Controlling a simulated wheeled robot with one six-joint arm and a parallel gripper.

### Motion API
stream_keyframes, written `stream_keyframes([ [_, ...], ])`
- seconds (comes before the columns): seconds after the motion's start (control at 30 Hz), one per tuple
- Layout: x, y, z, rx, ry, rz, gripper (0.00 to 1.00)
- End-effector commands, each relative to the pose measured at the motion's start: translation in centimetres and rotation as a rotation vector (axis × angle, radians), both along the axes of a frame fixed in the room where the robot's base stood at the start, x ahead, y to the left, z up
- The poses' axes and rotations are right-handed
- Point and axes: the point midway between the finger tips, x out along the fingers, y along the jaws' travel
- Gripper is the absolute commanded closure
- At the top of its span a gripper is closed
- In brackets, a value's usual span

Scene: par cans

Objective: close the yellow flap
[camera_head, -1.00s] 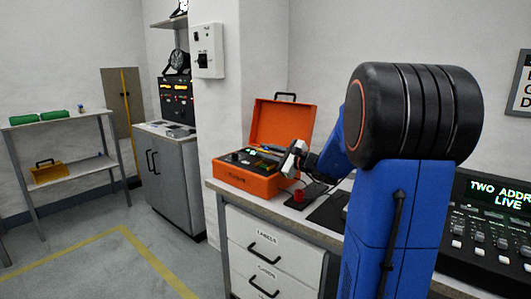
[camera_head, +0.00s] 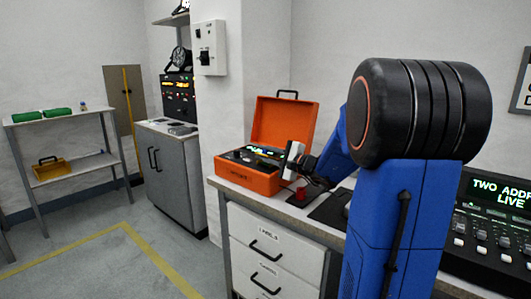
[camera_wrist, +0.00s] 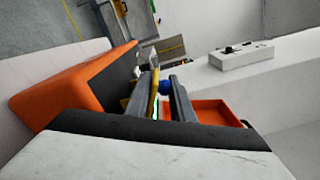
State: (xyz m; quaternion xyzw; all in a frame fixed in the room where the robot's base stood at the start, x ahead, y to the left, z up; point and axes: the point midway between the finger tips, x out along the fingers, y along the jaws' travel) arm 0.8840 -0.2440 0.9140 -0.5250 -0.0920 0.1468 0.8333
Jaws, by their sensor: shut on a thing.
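My gripper (camera_head: 272,154) is over the open orange case (camera_head: 262,181) on the bench, its fingers low among the contents. In the wrist view my gripper (camera_wrist: 164,98) is shut on a thin yellow piece (camera_wrist: 154,92), with bits of green and blue beside it. I cannot tell whether this piece is the yellow flap. No other part is clearly a yellow flap. The orange case also shows in the wrist view (camera_wrist: 78,85). Its lid (camera_head: 285,122) stands up at the back. My wrist and fingers hide part of the case's inside.
A red object (camera_head: 301,193) stands on the bench right of the case. A grey cabinet (camera_head: 167,180) is left of the bench, and a white switch box (camera_head: 209,47) hangs on the wall above. A shelf (camera_head: 75,168) holds a yellow toolbox (camera_head: 51,168). The floor between is clear.

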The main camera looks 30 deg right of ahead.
Motion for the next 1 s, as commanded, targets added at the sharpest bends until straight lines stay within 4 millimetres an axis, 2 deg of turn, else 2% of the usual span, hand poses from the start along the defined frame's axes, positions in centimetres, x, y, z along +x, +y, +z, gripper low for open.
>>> stream_keyframes([
  [0.3, -0.07, 0.13, -0.15, -0.075, -0.030, -0.002, 1.00],
  [0.7, -0.07, 0.15, -0.16, -0.080, -0.031, -0.002, 1.00],
  [0.73, -0.07, 0.15, -0.16, -0.080, -0.031, -0.002, 0.76],
  [0.77, -0.07, 0.15, -0.16, -0.079, -0.031, -0.002, 0.69],
  [1.0, -0.09, 0.22, -0.35, -0.078, -0.028, -0.001, 0.67],
])
